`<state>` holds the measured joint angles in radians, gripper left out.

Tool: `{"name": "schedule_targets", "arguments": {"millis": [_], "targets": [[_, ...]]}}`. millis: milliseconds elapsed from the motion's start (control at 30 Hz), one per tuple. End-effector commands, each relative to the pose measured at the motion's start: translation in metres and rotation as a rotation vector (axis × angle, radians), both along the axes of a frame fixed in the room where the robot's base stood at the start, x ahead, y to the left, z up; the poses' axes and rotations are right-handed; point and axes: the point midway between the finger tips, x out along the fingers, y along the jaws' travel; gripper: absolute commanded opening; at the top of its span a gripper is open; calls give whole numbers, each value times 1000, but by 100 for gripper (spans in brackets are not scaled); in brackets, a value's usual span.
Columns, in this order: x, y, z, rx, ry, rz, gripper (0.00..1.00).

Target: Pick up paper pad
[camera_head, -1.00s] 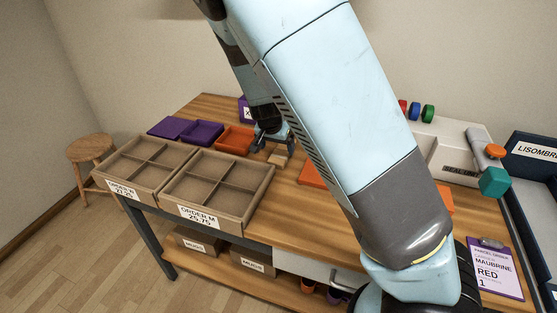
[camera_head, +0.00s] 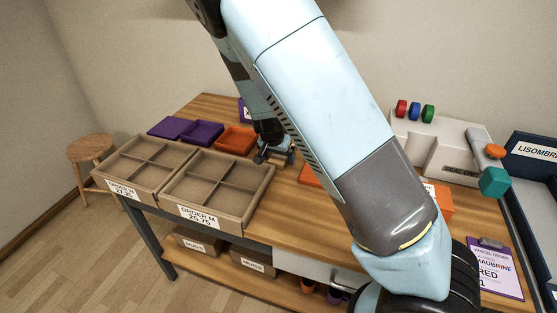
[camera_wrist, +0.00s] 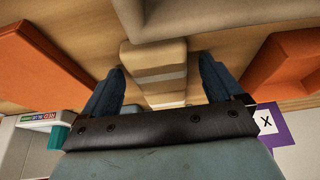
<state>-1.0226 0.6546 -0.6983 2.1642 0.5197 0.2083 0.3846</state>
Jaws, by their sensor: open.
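The paper pad appears to be the tan, layered block (camera_wrist: 153,62) in the wrist view, lying on the wooden table (camera_wrist: 205,42). My gripper (camera_wrist: 160,85) is open, with one dark blue finger on each side of the block. A gap shows between each finger and the block, and the block reaches into the space between them. In the head view my gripper (camera_head: 272,155) is low over the table, beside the orange tray, and largely covers the block.
A divided cardboard box (camera_head: 222,187) stands close to my gripper, with another (camera_head: 143,164) left of it. Purple trays (camera_head: 200,132) and an orange tray (camera_head: 236,138) lie behind. A white sealing machine (camera_head: 440,145) stands at the right. My arm hides much of the table.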

Motion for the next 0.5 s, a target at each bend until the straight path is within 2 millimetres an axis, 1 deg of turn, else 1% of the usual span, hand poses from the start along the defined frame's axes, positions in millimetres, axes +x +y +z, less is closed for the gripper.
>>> {"name": "schedule_targets", "arguments": {"millis": [67, 500], "targets": [[0, 0, 0, 0, 0, 0, 94], [0, 0, 0, 0, 0, 0, 52]]}}
